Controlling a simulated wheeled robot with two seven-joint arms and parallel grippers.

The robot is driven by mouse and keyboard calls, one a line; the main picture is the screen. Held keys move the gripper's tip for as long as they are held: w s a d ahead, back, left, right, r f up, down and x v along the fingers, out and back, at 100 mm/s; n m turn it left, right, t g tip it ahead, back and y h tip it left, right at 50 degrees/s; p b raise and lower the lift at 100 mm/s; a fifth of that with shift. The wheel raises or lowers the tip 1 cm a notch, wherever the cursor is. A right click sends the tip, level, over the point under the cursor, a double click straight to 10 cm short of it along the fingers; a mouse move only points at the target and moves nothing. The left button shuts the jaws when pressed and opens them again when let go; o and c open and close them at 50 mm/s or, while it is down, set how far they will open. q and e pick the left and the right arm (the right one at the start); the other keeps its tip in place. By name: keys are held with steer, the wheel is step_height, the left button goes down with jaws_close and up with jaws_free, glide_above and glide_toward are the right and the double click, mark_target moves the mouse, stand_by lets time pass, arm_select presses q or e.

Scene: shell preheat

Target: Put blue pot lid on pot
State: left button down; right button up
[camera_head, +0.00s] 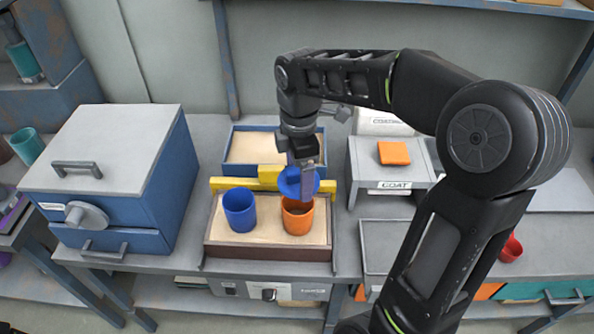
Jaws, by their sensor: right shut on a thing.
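A blue pot lid (289,183) is in the jaws of my right gripper (305,184), which is shut on it and points down. The lid appears just above and behind the rim of an orange pot (297,220), partly hidden by the fingers. I cannot tell whether the lid touches the pot. A blue pot (240,211) stands upright and open to the left of the orange one. Both pots stand on a sand-coloured bed in a tray (270,254). My left gripper is not in view.
A yellow bar (231,183) runs behind the pots, with a blue-rimmed sand tray (233,147) beyond it. A blue box kiln with a grey lid (112,137) stands at left.

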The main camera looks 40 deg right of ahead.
mark_target(298, 193)
steer(key=shift+w+a+f, duration=0.1)
steer(key=shift+a, duration=0.05)
step_height(298, 193, down, 6)
steer(key=b, duration=0.5)
steer(key=shift+r+p, duration=0.2)
steer(key=shift+p, duration=0.1)
stand_by(1.1)
steer(key=shift+f+b, duration=0.4)
steer(key=shift+f, duration=0.15)
stand_by(0.4)
steer(key=o, duration=1.1)
steer(key=shift+r, duration=0.1)
